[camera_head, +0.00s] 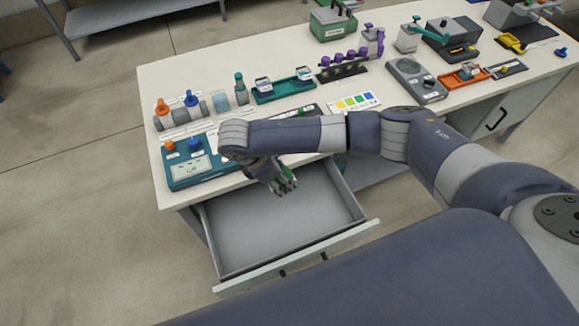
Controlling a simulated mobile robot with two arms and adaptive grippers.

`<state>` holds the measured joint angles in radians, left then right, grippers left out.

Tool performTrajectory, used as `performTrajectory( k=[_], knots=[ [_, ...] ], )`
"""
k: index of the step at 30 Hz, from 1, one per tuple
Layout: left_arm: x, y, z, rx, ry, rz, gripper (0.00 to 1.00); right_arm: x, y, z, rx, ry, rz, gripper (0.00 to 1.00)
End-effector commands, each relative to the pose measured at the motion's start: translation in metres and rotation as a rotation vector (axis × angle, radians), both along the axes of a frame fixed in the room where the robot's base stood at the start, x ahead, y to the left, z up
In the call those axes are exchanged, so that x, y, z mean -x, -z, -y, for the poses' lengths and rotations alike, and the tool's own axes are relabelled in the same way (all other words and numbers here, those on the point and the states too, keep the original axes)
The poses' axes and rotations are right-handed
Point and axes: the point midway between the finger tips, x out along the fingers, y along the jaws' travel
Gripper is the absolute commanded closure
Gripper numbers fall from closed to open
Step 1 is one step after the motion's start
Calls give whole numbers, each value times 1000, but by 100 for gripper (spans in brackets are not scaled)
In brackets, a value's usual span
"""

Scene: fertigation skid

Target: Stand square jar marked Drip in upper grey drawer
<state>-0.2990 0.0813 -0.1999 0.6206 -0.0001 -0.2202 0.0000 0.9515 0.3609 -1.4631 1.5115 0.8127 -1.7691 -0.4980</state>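The grey drawer (240,228) under the bench top is pulled open, and its visible floor is empty. My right gripper (284,186) hangs over the drawer's back part, fingers pointing down and toward the drawer front. A small green patch (289,173) shows at its fingers; I cannot tell whether it is a held thing or part of the gripper. Two small labelled square jars, one on the left (264,86) and one on the right (304,75), stand at a teal tray (284,94) on the bench. Their lettering is too small to read. My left gripper is out of view.
The bench top (155,88) carries a teal control box (190,170) at the front left, bottles (240,88), a purple-topped rack (343,70), a grey scale (415,80) and an orange tray (463,76). My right arm crosses above the bench's front edge. Floor is clear at left.

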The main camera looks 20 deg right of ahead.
Motion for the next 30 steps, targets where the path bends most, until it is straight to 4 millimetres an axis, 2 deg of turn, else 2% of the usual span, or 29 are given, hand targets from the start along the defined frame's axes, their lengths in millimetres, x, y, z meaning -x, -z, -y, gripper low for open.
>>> performTrajectory(
  k=[9, 18, 24, 30],
  knots=[
    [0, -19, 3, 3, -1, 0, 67, -1, 38, -14, -5, -543, -4, 80],
    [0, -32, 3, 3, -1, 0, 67, 2, 66, -15, -3, -1015, -3, 80],
    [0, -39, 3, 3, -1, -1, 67, 7, 78, -11, -3, -1284, -1, 80],
    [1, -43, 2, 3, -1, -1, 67, 10, 84, -7, -1, -1455, -1, 80]
  ],
)
